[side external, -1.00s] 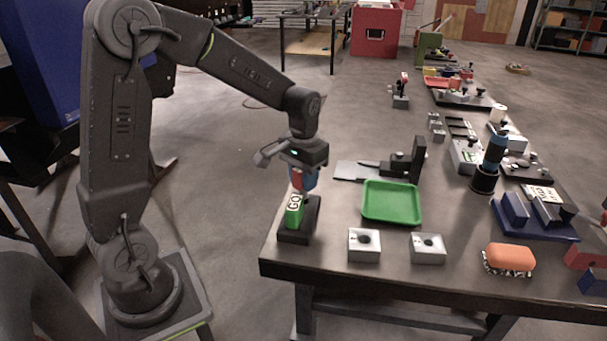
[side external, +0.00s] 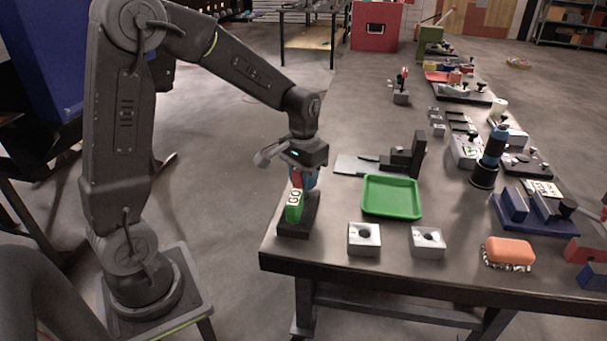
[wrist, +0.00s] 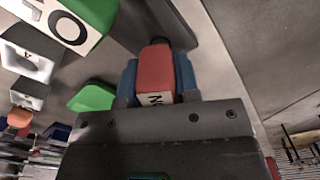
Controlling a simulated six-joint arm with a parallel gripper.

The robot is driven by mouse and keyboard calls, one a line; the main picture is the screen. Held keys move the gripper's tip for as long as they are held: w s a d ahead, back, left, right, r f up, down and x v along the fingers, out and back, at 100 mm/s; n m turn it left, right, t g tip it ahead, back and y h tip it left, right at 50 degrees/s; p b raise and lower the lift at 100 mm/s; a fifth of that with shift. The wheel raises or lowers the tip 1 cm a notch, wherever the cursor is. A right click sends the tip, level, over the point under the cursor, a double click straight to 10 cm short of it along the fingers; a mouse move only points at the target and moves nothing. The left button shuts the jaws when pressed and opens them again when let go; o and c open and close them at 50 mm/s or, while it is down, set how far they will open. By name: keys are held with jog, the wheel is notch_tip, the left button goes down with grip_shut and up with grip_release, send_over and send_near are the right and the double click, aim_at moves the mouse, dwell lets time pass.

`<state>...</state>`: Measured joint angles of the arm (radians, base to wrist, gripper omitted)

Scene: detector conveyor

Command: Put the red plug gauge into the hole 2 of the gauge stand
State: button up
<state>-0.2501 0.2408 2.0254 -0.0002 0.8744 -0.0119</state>
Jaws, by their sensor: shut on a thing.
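The red plug gauge (wrist: 155,72) is held between the blue fingers of my gripper (wrist: 158,82); its dark end points away from the wrist camera. In the side view my gripper (side external: 304,180) is at the black gauge stand (side external: 294,231), just behind the green GO gauge (side external: 293,207). The green gauge stands upright in the stand and also shows in the wrist view (wrist: 75,25). The red gauge's lower end and the hole below it are hidden, so I cannot tell whether it has entered the hole.
Two pale blocks with round holes (side external: 364,249) (side external: 428,252) sit right of the stand. A green tray (side external: 392,210) lies behind them. A black fixture (side external: 403,160) stands farther back. The table's front edge is close to the stand.

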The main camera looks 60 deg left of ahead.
jog(key=shift+f, duration=0.8)
jog(key=o, duration=1)
notch_tip(320, 180, up, 14)
jog(key=shift+f, duration=0.1)
